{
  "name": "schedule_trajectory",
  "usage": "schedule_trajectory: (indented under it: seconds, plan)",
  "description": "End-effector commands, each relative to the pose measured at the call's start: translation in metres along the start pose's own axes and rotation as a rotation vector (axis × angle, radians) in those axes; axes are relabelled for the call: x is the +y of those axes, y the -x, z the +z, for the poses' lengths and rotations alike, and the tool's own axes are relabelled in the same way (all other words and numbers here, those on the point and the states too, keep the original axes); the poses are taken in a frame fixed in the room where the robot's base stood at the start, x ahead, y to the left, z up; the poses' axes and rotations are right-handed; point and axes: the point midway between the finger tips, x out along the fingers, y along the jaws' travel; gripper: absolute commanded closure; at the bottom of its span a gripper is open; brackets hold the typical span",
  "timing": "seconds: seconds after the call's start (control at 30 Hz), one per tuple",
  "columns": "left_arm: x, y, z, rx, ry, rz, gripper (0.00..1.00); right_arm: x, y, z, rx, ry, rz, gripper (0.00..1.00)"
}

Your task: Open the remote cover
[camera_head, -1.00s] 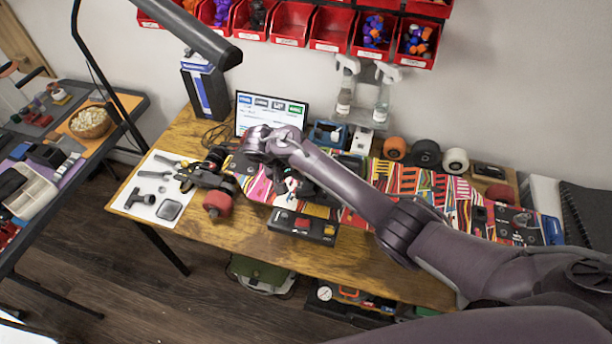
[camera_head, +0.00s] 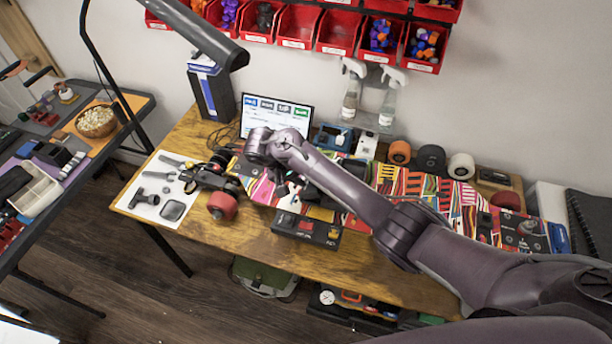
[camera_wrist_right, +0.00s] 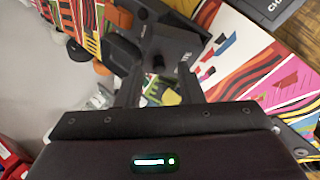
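My right arm reaches across the colourful board (camera_head: 450,195) from the right. Its gripper (camera_head: 284,186) is low over the board's left part and mostly hidden by my wrist in the head view. In the right wrist view the gripper (camera_wrist_right: 160,82) has two dark fingers apart, with board graphics showing between them. A dark grey device with a black knob (camera_wrist_right: 155,45) lies just beyond and partly behind the fingertips. I cannot tell whether they touch it, nor whether it is the remote. No remote cover can be made out. My left gripper is not in view.
A black box with red and yellow parts (camera_head: 307,230) lies at the table's front edge. A red wheel (camera_head: 222,205) and a white tool mat (camera_head: 150,210) are at left. A screen (camera_head: 275,115), spray bottles (camera_head: 388,105) and spare wheels (camera_head: 430,158) stand behind.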

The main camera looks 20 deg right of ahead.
Motion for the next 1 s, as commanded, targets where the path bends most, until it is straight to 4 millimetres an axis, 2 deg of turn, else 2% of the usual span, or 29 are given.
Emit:
schedule_trajectory:
  seconds: [0.17,0.43,0.6,0.9,1.0]
  plan:
    - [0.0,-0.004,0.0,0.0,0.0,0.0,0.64,-0.002,0.01,0.0,0.002,0.0,-0.002,0.66]
    - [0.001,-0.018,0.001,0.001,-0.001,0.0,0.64,-0.003,0.055,0.0,0.002,-0.001,-0.003,0.66]
    - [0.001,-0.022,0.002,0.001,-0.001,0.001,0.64,-0.001,0.073,-0.001,0.001,0.0,-0.001,0.66]
    - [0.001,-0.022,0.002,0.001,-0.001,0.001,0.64,0.0,0.078,0.0,0.0,0.0,0.0,0.66]
    - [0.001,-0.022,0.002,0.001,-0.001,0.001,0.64,0.001,0.077,0.0,-0.002,-0.008,-0.002,0.78]
